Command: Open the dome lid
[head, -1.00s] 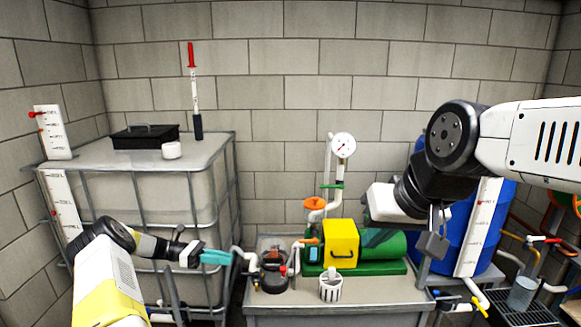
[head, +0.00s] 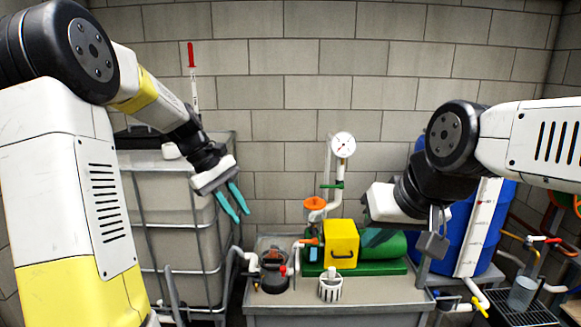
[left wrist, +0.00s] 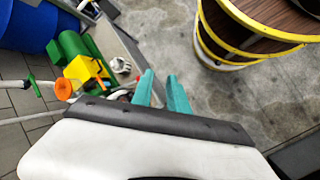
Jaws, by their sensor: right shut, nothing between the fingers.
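No part in view is plainly a dome lid. A dark round housing (head: 274,272) with a black and red top stands at the left end of the bench, and a small white cap (head: 171,151) is on the caged tank. My left gripper (head: 242,216) is raised in front of the tank's right side, left of and above the housing. Its teal fingers are apart and empty, also in the left wrist view (left wrist: 161,77). My right gripper (head: 433,243) is shut and empty near the blue barrel, right of the green pump.
The bench (head: 340,310) holds a yellow box (head: 341,243), an orange-topped part (head: 314,204), a white slotted cup (head: 330,285) and a gauge (head: 342,145) on a pipe. A blue barrel (head: 460,235) is at right. The left wrist view shows a wooden barrel (left wrist: 262,32) and open floor.

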